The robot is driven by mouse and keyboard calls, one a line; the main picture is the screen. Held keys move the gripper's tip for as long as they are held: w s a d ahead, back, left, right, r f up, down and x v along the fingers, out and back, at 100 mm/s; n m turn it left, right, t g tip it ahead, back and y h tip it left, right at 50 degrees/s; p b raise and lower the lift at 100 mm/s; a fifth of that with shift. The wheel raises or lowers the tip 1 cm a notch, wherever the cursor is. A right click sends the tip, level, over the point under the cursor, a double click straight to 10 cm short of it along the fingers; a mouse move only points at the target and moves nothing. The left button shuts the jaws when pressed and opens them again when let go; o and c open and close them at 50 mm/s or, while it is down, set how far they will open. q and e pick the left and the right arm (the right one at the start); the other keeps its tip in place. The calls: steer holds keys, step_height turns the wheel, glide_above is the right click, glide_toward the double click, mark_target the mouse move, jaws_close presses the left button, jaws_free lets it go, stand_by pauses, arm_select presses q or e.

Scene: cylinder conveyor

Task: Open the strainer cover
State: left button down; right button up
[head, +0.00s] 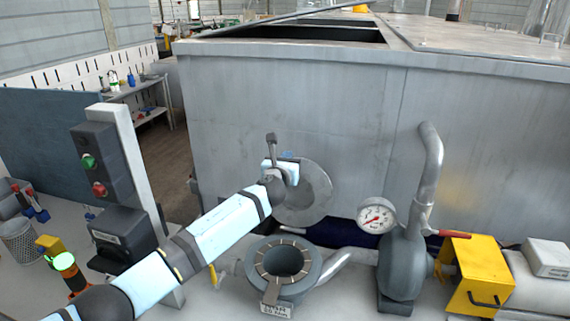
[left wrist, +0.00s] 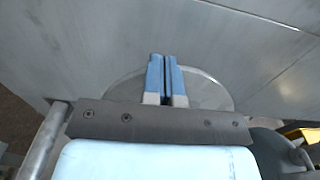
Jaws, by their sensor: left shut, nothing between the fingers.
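The strainer (head: 258,264) is a round grey body on the bench with its dark mouth open and facing up. A round grey disc, which looks like its cover (head: 313,190), stands raised behind the mouth, near the tank wall. The cover also shows in the left wrist view (left wrist: 207,92), partly hidden behind the fingers. My left gripper (head: 286,163) is at the cover's upper left edge in the head view. Its blue fingers (left wrist: 165,62) are pressed together and empty. I cannot tell whether they touch the cover. My right gripper is not in view.
A large grey metal tank (head: 290,100) fills the back. A pressure gauge (head: 375,217) and a grey pump with a pipe (head: 402,262) stand right of the strainer, with a yellow guard (head: 480,270) beyond. A control box (head: 100,162) stands at the left.

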arm_select(q)
steer(key=shift+w+d+f, duration=0.2)
steer(key=shift+w+f, duration=0.05)
steer(key=shift+w, duration=0.25)
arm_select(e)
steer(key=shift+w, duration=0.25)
arm_select(q)
steer(key=shift+s, duration=0.15)
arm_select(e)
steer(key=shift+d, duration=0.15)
